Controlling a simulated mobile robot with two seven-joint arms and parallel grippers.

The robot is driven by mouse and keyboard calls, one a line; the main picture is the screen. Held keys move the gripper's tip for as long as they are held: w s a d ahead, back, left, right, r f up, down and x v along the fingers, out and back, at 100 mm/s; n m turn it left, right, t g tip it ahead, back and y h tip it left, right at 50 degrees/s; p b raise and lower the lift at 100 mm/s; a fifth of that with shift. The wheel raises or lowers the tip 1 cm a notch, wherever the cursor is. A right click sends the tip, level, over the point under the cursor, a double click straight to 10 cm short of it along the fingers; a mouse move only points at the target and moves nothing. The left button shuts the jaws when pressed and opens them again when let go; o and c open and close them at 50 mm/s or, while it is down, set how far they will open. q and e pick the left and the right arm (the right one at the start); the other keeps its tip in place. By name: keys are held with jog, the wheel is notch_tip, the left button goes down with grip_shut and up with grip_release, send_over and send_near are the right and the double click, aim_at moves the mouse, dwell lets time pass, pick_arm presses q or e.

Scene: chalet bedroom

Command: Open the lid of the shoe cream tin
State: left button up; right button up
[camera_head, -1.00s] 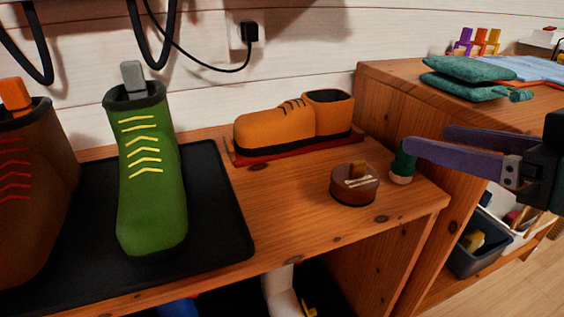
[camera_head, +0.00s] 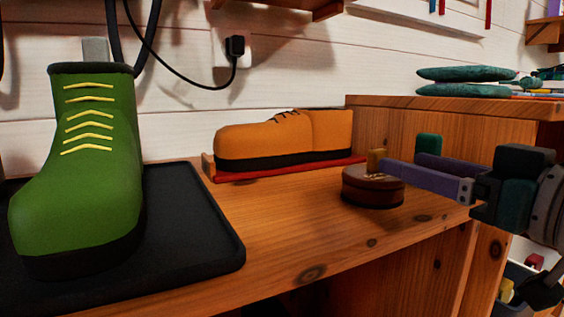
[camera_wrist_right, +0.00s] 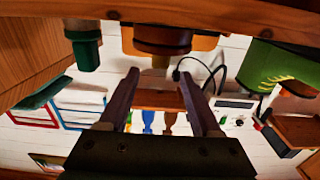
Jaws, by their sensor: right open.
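The shoe cream tin (camera_head: 372,190) is a round, dark brown tin standing on the wooden bench. In the right wrist view, which is upside down, the tin (camera_wrist_right: 162,40) is at the top centre, with the knob (camera_wrist_right: 160,62) pointing down. My right gripper (camera_head: 398,162) comes in from the right with its purple fingers apart. Its fingertips (camera_wrist_right: 160,76) are level with the knob and close to it, one on each side in the wrist view. I cannot see contact. My left gripper is not in view.
A small green-topped object (camera_head: 428,145) stands behind the right fingers. An orange shoe (camera_head: 270,140) rests on a red base behind the tin. A green boot (camera_head: 80,170) stands on a black tray (camera_head: 200,250) at left. A higher cabinet (camera_head: 480,125) rises at right.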

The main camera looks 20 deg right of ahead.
aim_at(382, 156)
jog(key=w, duration=0.2)
jog(key=w+b, duration=0.1)
jog(key=w, duration=0.1)
jog(key=w+b, duration=0.1)
jog(key=w, duration=0.1)
jog(key=shift+w+a, duration=0.3)
grip_shut()
dwell(1.2)
